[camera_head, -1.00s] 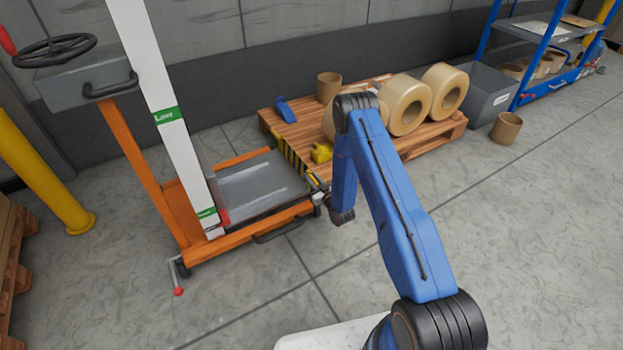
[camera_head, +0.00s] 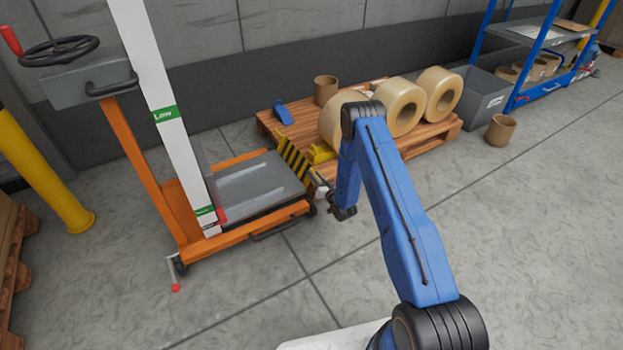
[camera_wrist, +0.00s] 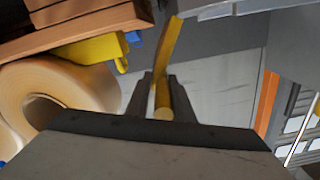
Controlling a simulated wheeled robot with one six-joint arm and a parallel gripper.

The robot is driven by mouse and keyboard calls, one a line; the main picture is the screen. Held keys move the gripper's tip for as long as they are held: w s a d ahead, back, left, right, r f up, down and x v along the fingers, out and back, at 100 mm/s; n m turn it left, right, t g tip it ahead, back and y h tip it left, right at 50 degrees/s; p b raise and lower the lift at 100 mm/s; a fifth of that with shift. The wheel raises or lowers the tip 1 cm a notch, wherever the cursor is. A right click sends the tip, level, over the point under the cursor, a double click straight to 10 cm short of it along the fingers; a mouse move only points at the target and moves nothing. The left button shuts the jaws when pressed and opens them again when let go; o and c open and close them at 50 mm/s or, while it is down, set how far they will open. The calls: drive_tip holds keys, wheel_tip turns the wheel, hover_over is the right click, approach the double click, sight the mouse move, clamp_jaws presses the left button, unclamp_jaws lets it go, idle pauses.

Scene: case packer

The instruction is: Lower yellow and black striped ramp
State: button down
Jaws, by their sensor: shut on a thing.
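The yellow and black striped ramp (camera_head: 294,160) stands tilted up at the right edge of the grey lift platform (camera_head: 250,185), on the side facing the pallet. In the wrist view the ramp (camera_wrist: 172,42) shows nearly edge-on as a yellow strip running down to the jaws. My gripper (camera_head: 322,192) is at the ramp's near right side, partly hidden by my arm in the head view. In the wrist view my gripper (camera_wrist: 163,90) is shut with a yellow piece between its fingers, which looks like part of the ramp.
The orange lift (camera_head: 245,235) has a white mast (camera_head: 160,100) and a handwheel (camera_head: 58,50). A wooden pallet (camera_head: 295,138) with tan rolls (camera_head: 400,108) and a yellow block (camera_head: 321,153) lies just right of the ramp. The floor in front is clear.

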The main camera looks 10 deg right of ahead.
drive_tip(key=w+d+f+m, duration=0.1)
drive_tip(key=d+f+m, duration=0.4)
drive_tip(key=m, duration=0.5)
drive_tip(key=shift+w+d+f, duration=0.15)
drive_tip(key=shift+w+f, duration=0.2)
drive_tip(key=shift+f, duration=0.3)
drive_tip(key=c, duration=1.7)
unclamp_jaws()
